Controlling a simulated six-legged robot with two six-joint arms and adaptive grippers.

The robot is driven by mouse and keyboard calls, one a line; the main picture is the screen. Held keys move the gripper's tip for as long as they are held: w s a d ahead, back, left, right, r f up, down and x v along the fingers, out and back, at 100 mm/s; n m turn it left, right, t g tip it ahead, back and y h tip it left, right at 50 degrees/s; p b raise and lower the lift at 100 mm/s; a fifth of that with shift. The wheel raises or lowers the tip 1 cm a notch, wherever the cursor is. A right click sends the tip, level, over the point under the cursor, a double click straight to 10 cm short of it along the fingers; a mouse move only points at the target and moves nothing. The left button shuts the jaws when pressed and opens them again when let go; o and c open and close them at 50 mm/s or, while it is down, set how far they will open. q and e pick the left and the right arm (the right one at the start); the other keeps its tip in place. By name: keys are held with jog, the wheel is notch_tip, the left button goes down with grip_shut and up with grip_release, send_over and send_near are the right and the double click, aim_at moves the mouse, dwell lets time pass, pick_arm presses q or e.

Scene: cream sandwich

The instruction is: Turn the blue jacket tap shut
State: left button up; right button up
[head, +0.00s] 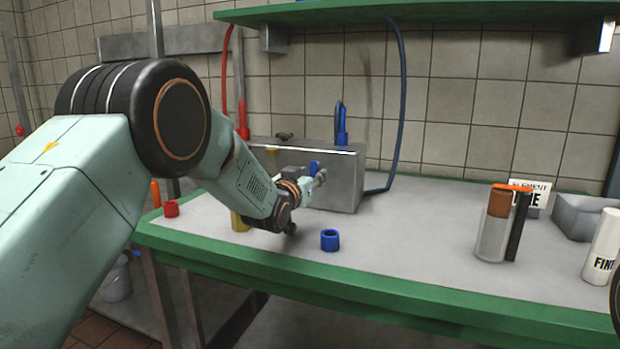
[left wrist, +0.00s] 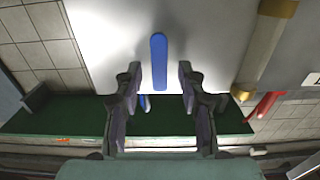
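The blue tap handle (head: 314,168) is on the front of a metal box (head: 345,180) on the bench. In the left wrist view the blue handle (left wrist: 158,58) is a rounded bar, upright in the picture. My left gripper (head: 318,176) is at the box front beside the handle. In the left wrist view my left gripper (left wrist: 159,82) is open, with one finger on each side of the handle and a visible gap to both. Whether the fingers reach its depth is unclear. The tap's body is mostly hidden. My right gripper is not in view.
A blue hose (head: 402,100) and a red hose (head: 225,75) hang by the box. A blue cap (head: 330,241), a red cap (head: 171,209) and a brass-coloured piece (head: 240,222) stand near my left arm.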

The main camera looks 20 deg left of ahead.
pick_arm(q)
grip_shut()
dwell(0.4)
jog(key=shift+d+r+n+p, duration=0.15)
jog(key=shift+d+n+p, duration=0.1)
jog(key=shift+n+p, duration=1)
jog(key=shift+d+n+p, duration=0.1)
jog(key=shift+n+p, duration=0.45)
jog(key=shift+n, duration=0.3)
jog(key=shift+d+n, duration=0.1)
jog(key=shift+n, duration=0.6)
